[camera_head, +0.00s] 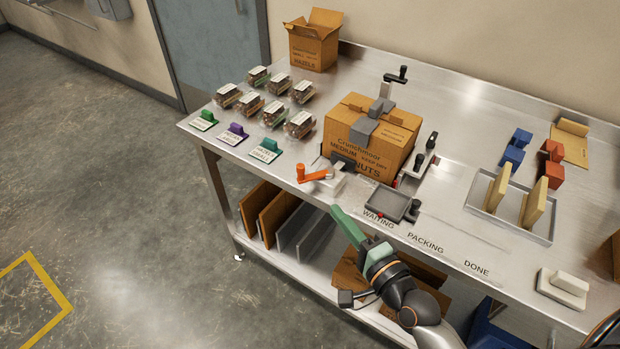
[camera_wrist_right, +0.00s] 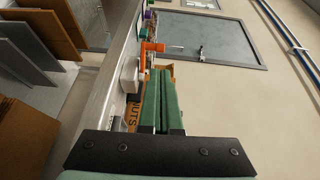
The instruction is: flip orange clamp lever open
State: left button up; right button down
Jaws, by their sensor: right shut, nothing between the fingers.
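The orange clamp lever (camera_head: 313,174) sits on a pale clamp base (camera_head: 328,187) at the table's front edge, in front of the cardboard carton (camera_head: 366,142). The lever lies roughly level, its knob end to the left. It also shows in the right wrist view (camera_wrist_right: 153,47), beyond my fingertips. My right gripper (camera_head: 338,212) has green fingers and is shut and empty. It is in front of the table edge, a little right of and nearer than the lever, apart from it in the head view. My left gripper does not show.
A dark shallow tray (camera_head: 394,205) stands right of the clamp. Several clear clamshells (camera_head: 275,113) and colored label stands (camera_head: 236,131) are at the left. A black-handled clamp (camera_head: 425,155) stands right of the carton.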

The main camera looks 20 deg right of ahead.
aim_at(303, 171)
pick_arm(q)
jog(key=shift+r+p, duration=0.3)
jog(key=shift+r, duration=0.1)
pick_arm(e)
jog(key=x, duration=1.1)
jog(key=shift+w, duration=0.35)
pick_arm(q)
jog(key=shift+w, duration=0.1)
